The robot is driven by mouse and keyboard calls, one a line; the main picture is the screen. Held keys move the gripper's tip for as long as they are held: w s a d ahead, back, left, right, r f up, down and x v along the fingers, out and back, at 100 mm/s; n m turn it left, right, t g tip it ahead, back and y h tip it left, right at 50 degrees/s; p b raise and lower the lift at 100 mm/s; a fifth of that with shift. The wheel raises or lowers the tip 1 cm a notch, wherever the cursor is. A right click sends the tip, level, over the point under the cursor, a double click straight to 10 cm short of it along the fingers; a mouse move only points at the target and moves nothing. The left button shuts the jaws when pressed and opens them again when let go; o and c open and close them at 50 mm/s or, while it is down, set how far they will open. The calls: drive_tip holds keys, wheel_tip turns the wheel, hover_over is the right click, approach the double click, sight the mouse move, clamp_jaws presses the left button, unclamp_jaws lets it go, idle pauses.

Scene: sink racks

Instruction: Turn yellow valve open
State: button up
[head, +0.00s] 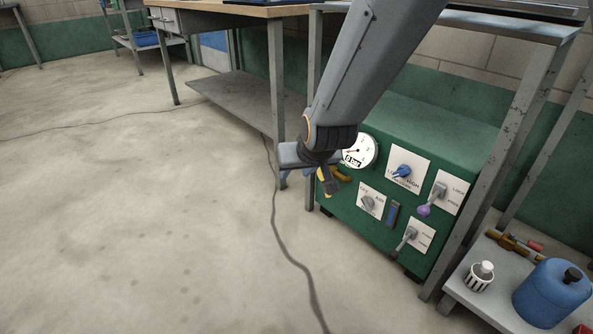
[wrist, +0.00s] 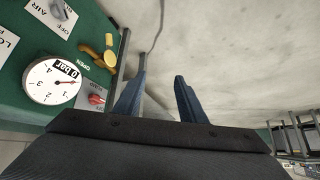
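The yellow valve (wrist: 92,52) is on the green panel, upper left of my fingers in the wrist view. It has an orange-yellow handle and a paler yellow end, with a label reading "OPEN" beside it. In the head view the yellow valve (head: 342,175) shows just right of my gripper, partly hidden by it. My gripper (wrist: 158,92) is open, its two blue fingers apart with nothing between them. In the head view my gripper (head: 308,166) is in front of the panel's left edge. The fingers look apart from the valve.
The green panel box (head: 345,204) carries a white "0 bar" gauge (head: 359,151), a blue knob (head: 402,171) and several switches. A red knob (wrist: 96,99) is near the valve. A bench post (head: 276,90) stands left of the box. A low shelf at right holds a blue canister (head: 548,297). Floor at left is free.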

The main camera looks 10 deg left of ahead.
drive_tip(key=shift+s+r, duration=0.1)
drive_tip(key=shift+s, duration=0.15)
